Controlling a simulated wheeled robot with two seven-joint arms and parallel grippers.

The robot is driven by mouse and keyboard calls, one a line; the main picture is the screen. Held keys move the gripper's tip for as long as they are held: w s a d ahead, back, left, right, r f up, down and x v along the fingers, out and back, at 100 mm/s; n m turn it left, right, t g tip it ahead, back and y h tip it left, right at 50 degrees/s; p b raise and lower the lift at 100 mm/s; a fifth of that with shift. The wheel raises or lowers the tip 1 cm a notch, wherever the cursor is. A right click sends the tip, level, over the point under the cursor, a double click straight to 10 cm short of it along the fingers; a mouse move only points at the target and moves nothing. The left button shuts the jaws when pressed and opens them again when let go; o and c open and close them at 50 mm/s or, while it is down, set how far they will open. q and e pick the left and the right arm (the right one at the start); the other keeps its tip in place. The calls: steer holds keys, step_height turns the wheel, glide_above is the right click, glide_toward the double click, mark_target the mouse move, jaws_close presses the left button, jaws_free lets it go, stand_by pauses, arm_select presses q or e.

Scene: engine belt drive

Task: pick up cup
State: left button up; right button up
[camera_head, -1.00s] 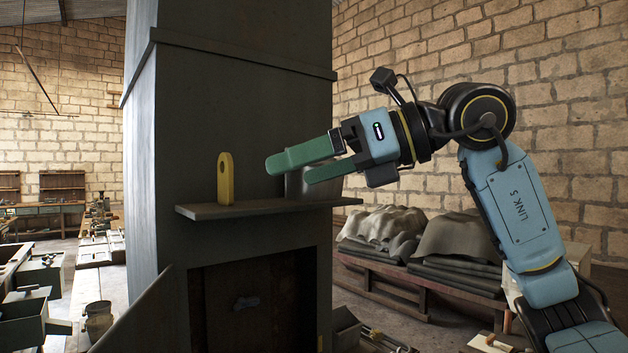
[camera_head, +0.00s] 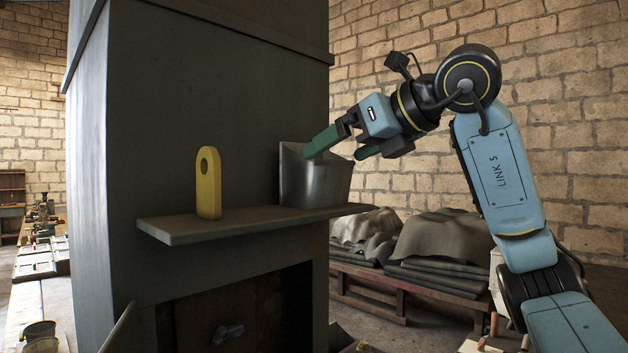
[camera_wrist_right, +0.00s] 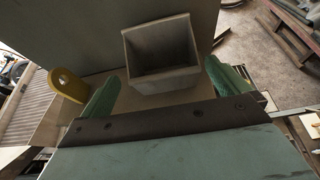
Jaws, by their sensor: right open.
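A grey metal cup (camera_head: 318,182), square and open at the top, stands on the right part of a shelf. In the right wrist view the cup (camera_wrist_right: 163,62) is seen from above, and its inside looks empty. My right gripper (camera_head: 342,147) is open, with green fingers at the cup's rim height. In the right wrist view its fingers (camera_wrist_right: 165,85) are spread wide, one to each side of the cup's near edge. The cup is not gripped. From the head, one finger overlaps the cup's upper part. My left gripper is not in view.
The shelf (camera_head: 190,229) juts from a dark column (camera_head: 205,100). A yellow plate with a hole (camera_head: 208,183) stands upright on it, left of the cup, and also shows in the wrist view (camera_wrist_right: 68,84). Grey sheets (camera_head: 440,245) lie on a bench behind right.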

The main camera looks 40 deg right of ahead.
mark_target(330, 157)
steer(key=shift+x, duration=0.8)
steer(key=shift+w+a+f, duration=0.1)
steer(key=shift+w, duration=0.2)
steer(key=shift+w+f+p, duration=0.2)
steer(key=shift+w+p, duration=0.1)
steer(key=shift+w, duration=0.3)
steer(key=p+x, duration=0.1)
steer(key=x, duration=0.2)
steer(key=shift+w, duration=0.4)
steer(key=shift+w+f, duration=0.15)
steer(key=shift+w, duration=0.05)
steer(key=shift+s, duration=0.1)
steer(key=shift+c, duration=0.4)
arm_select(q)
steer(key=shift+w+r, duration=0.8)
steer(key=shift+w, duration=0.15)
arm_select(e)
steer(key=c, duration=0.7)
